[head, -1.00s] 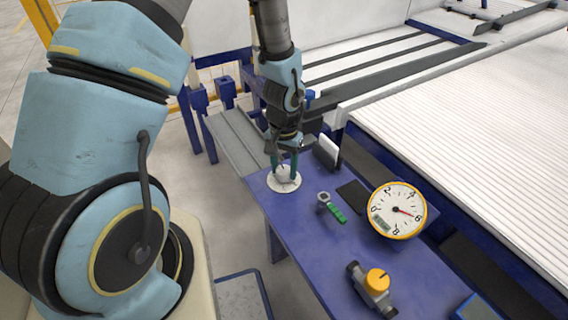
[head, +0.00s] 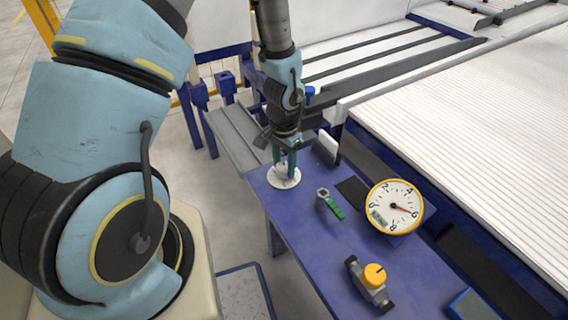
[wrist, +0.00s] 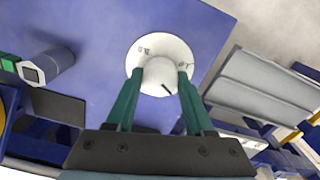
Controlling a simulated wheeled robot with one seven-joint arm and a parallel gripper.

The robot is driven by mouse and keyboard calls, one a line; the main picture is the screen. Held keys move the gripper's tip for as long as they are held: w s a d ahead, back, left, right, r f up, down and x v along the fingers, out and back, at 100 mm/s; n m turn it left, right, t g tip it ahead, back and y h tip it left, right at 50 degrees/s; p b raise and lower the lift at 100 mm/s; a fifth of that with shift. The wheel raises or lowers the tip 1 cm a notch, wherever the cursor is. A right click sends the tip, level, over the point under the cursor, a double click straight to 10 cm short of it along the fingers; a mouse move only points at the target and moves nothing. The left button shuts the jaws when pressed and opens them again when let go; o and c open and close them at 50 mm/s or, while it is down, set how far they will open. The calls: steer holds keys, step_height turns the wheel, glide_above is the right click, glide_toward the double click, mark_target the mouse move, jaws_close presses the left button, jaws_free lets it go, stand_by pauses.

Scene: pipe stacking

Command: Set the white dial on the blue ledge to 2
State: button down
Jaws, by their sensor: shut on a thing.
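The white dial (head: 284,178) is a round white disc with a raised knob, at the far left end of the blue ledge (head: 292,225). In the wrist view, the dial plate (wrist: 148,46) has small dark marks that are too small to read. Its white knob (wrist: 160,76) carries a short black line on the side toward my gripper's base. My gripper (head: 285,168) points down over the dial, its green fingers on either side of the knob and shut on it. The fingers partly hide the knob in the head view.
A yellow-rimmed gauge (head: 395,207) has its red needle near 6. A grey metal fitting with a green part (head: 331,204) and a valve with a yellow knob (head: 374,274) are on the ledge. A white card in a dark holder (head: 327,145) stands close behind my gripper.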

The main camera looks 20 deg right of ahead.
mark_target(284, 166)
steer(key=shift+c, duration=1.4)
jaws_free()
steer(key=shift+r, duration=0.1)
step_height(284, 166, up, 11)
steer(key=p, duration=0.1)
steer(key=shift+p, duration=0.3)
steer(key=w+a+r+n+t, duration=0.1)
steer(key=a+r+n, duration=0.5)
steer(key=a, duration=0.7)
steer(key=a+r+n+t, duration=0.1)
steer(key=a+r+n, duration=0.55)
steer(key=a, duration=0.55)
step_height(284, 166, up, 15)
steer(key=p, duration=1.5)
steer(key=shift+a+r+m, duration=0.15)
steer(key=shift+m, duration=0.3)
